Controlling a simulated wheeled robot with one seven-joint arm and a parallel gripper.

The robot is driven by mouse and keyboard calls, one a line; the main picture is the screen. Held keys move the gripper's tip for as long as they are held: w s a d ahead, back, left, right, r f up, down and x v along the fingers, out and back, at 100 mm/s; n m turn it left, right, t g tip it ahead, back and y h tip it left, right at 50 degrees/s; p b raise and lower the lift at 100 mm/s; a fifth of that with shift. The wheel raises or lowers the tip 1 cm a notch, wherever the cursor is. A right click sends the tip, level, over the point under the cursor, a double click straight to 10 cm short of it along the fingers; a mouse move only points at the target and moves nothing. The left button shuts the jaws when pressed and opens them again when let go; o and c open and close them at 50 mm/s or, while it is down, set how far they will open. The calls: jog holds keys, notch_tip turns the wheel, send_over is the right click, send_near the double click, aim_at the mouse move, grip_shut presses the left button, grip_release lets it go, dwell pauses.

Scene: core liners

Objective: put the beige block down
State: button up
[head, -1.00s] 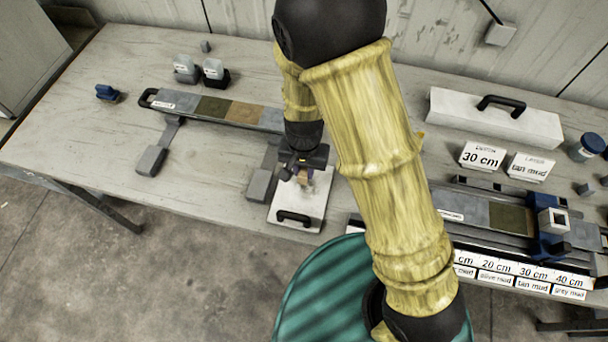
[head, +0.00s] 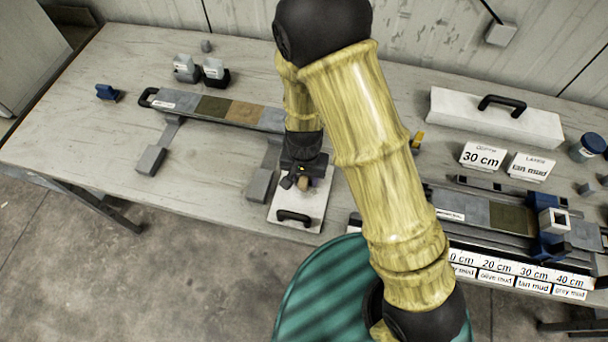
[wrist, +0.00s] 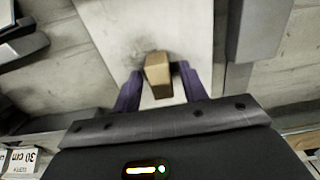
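The beige block (head: 303,184) is at my gripper, over the white board with a black handle (head: 315,208) at the table's front edge. In the wrist view the block (wrist: 158,76) sits between the two purple fingers of my gripper (wrist: 161,82). A narrow gap shows on each side of the block, so the fingers look open around it. The block appears to rest on the pale board surface (wrist: 120,30), though its underside is hidden. In the head view my gripper (head: 301,180) points down and its fingers are partly hidden.
A long core tray (head: 180,101) lies left of my arm, with grey feet beside the board. A second tray (head: 475,208), a blue slider (head: 546,245) and label cards (head: 482,156) are at right. The table's left part (head: 90,140) is mostly clear.

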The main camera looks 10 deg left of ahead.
aim_at(305, 177)
notch_tip(305, 177, up, 12)
jog(key=shift+r, duration=0.15)
dwell(0.6)
dwell(0.6)
jog(key=d+r+t, duration=0.1)
jog(key=d+r, duration=0.2)
jog(key=d, duration=0.8)
jog(key=s+d+r+n+t, duration=0.1)
jog(key=d+r, duration=0.3)
jog(key=d, duration=0.7)
jog(key=shift+s+t, duration=0.25)
jog(key=shift+t, duration=0.05)
jog(key=shift+d, duration=0.1)
